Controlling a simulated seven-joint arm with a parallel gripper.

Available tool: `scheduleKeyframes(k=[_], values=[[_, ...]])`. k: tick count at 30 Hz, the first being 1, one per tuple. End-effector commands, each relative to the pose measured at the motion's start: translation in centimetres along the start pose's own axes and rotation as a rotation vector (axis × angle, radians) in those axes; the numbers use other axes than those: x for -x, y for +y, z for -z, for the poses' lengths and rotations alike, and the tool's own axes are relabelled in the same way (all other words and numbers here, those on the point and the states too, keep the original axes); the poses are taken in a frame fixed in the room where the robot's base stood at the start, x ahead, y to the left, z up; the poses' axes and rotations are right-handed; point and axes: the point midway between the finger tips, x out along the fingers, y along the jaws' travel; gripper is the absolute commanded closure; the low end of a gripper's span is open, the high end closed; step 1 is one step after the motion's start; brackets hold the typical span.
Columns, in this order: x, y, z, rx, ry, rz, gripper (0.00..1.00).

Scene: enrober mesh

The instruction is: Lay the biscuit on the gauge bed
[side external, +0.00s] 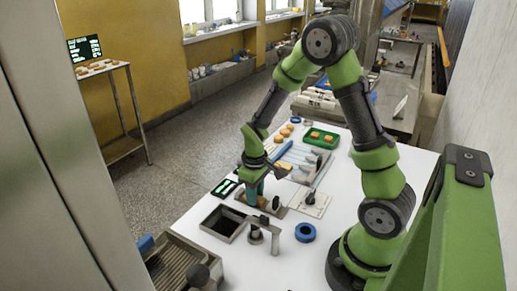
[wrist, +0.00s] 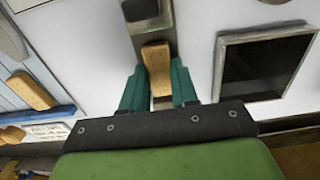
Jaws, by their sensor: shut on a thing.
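In the wrist view the biscuit (wrist: 157,68), a tan oblong block, sits between the two teal fingers of my gripper (wrist: 158,84), which is shut on its sides. The biscuit is over a narrow grey metal bed (wrist: 163,22), apparently the gauge bed, with a dark rounded part (wrist: 140,9) beyond its far end. I cannot tell whether the biscuit touches the bed. In the side view my gripper (side external: 256,196) points down low over the white table, and its fingers partly hide the biscuit and bed.
A green tray (side external: 321,138) with biscuits stands at the back. Another biscuit (wrist: 31,91) lies on a blue-edged rack at left in the wrist view.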

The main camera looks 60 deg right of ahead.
Motion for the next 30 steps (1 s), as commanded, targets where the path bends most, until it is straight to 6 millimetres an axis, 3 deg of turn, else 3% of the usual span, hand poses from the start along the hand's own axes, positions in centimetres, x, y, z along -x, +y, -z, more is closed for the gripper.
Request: scheduleKeyframes(k=[1,6,17,30], values=[[-0.1,0.0,0.0,-0.001,-0.001,0.001,0.68],[-0.1,0.0,0.0,0.000,-0.001,0.000,0.46],[0.7,0.0,0.1,0.000,0.002,0.000,0.46],[9.4,0.0,0.1,0.001,0.005,-0.001,0.46]])
